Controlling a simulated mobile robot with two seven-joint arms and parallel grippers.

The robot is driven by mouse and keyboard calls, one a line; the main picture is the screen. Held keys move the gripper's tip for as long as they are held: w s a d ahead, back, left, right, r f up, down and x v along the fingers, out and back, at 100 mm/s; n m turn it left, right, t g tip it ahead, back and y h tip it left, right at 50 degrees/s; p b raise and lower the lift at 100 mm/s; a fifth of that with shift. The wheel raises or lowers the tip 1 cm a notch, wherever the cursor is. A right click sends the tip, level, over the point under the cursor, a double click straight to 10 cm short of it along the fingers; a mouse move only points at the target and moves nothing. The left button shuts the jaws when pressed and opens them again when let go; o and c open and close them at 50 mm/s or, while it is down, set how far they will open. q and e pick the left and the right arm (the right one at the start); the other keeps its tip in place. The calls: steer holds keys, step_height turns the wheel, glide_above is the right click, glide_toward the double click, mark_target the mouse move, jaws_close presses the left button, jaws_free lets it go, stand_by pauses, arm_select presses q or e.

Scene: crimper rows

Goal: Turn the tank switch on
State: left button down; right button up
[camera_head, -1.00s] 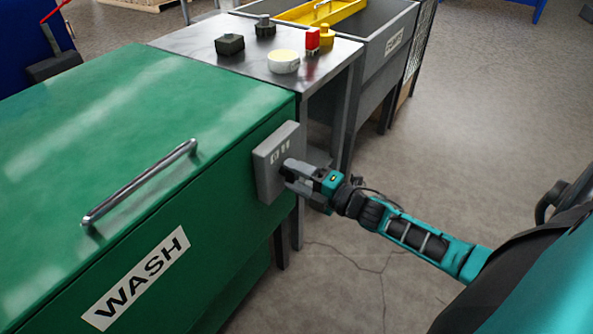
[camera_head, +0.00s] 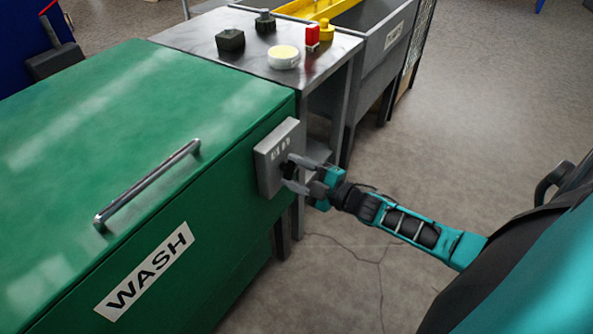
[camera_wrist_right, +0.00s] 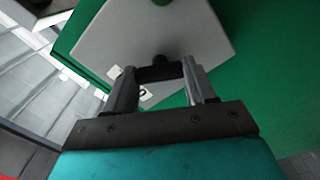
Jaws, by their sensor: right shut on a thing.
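The green tank (camera_head: 95,120) carries a WASH label and a long metal handle. A grey switch box (camera_head: 272,160) with small white markings is fixed on its right end; it also shows in the wrist view (camera_wrist_right: 120,40). My right gripper (camera_head: 290,172) is at the lower part of the box face. In the wrist view its two fingers (camera_wrist_right: 163,85) are closed on a dark switch handle (camera_wrist_right: 160,73) in front of the box. The fingers partly cover the box markings, and I cannot read the switch's position. My left gripper is in neither view.
A metal table (camera_head: 325,60) behind the tank holds a yellow-white round piece (camera_head: 284,58), a red block (camera_head: 312,35) and dark blocks (camera_head: 230,41). A grey basin (camera_head: 385,45) stands beyond. The floor (camera_head: 480,130) to the right is open.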

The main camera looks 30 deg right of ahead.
stand_by(0.3)
steer(key=o, duration=1)
steer(key=shift+o, duration=0.2)
steer(key=p+v, duration=0.2)
steer(key=v, duration=1.1)
